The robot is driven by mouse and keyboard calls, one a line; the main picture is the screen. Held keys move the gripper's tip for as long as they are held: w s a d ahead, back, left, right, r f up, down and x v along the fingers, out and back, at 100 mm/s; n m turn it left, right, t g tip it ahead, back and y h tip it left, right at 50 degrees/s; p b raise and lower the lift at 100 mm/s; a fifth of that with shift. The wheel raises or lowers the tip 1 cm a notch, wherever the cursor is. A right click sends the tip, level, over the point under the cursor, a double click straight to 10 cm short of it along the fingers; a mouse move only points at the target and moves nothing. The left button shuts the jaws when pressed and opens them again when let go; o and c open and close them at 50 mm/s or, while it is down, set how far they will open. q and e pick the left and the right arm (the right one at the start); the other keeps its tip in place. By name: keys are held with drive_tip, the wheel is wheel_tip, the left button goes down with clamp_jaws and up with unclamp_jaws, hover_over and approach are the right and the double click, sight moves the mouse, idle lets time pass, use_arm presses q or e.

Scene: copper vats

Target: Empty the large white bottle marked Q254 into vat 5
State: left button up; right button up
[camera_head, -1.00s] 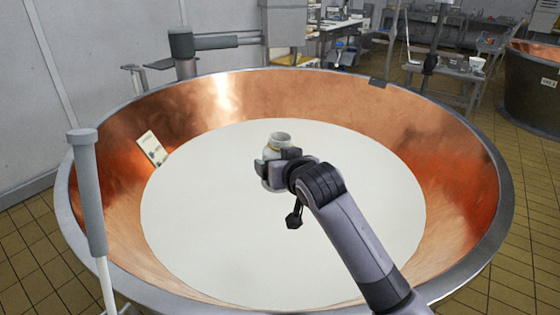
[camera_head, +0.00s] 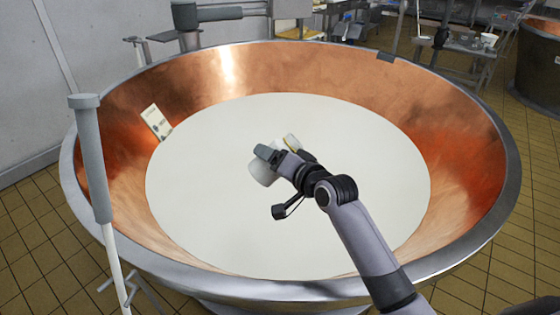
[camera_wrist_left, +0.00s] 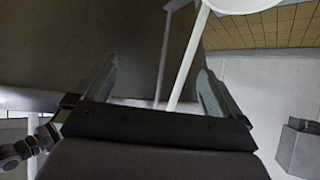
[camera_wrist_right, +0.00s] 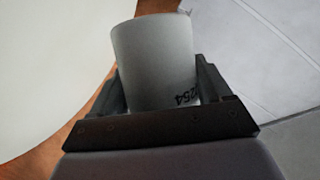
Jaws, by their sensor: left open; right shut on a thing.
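The large copper vat (camera_head: 455,130) fills the head view, holding white liquid (camera_head: 210,210); I see no readable vat number. My right gripper (camera_head: 277,157) is shut on the white bottle (camera_head: 262,173), above the liquid, left of the vat's centre. The bottle is strongly tilted, with a yellowish ring at its far right end; I cannot see whether anything flows out. In the right wrist view the bottle (camera_wrist_right: 155,65) sits between the fingers and shows part of its mark, "254". My left gripper (camera_wrist_left: 158,88) is open and empty in its wrist view, outside the head view.
A grey post with a white rod (camera_head: 92,160) stands at the vat's left front rim. A grey pipe fixture (camera_head: 190,25) is at the back rim. A card (camera_head: 156,121) is on the inner left wall. Another vat (camera_head: 538,75) stands at far right.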

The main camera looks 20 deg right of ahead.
sight(274, 145)
drive_tip(key=m+b, duration=0.1)
drive_tip(key=m+y+b, duration=0.1)
drive_tip(key=b, duration=0.1)
drive_tip(key=shift+a+r+t, duration=0.25)
drive_tip(key=shift+r+t, duration=0.05)
drive_tip(key=shift+t, duration=0.1)
wheel_tip(274, 145, up, 3)
drive_tip(key=shift+d+f+m+t+y+p, duration=0.1)
drive_tip(key=shift+m+t+y+p, duration=0.1)
drive_tip(key=shift+m+p, duration=0.3)
drive_tip(key=shift+f+m+t+y+p, duration=0.1)
drive_tip(key=shift+m+y+p, duration=0.1)
drive_tip(key=shift+m+p, duration=0.3)
drive_tip(key=shift+r+m, duration=0.35)
drive_tip(key=shift+m, duration=0.25)
use_arm(q)
drive_tip(key=shift+f+p, duration=0.4)
drive_tip(key=shift+f, duration=0.2)
use_arm(e)
drive_tip(key=r+m+t, duration=0.1)
drive_tip(key=m, duration=0.1)
drive_tip(key=d+r+m+t, duration=0.1)
drive_tip(key=r+m, duration=0.1)
drive_tip(key=shift+d+r+m+y, duration=0.15)
drive_tip(key=shift+r+m+y, duration=0.15)
drive_tip(key=shift+m+y, duration=0.1)
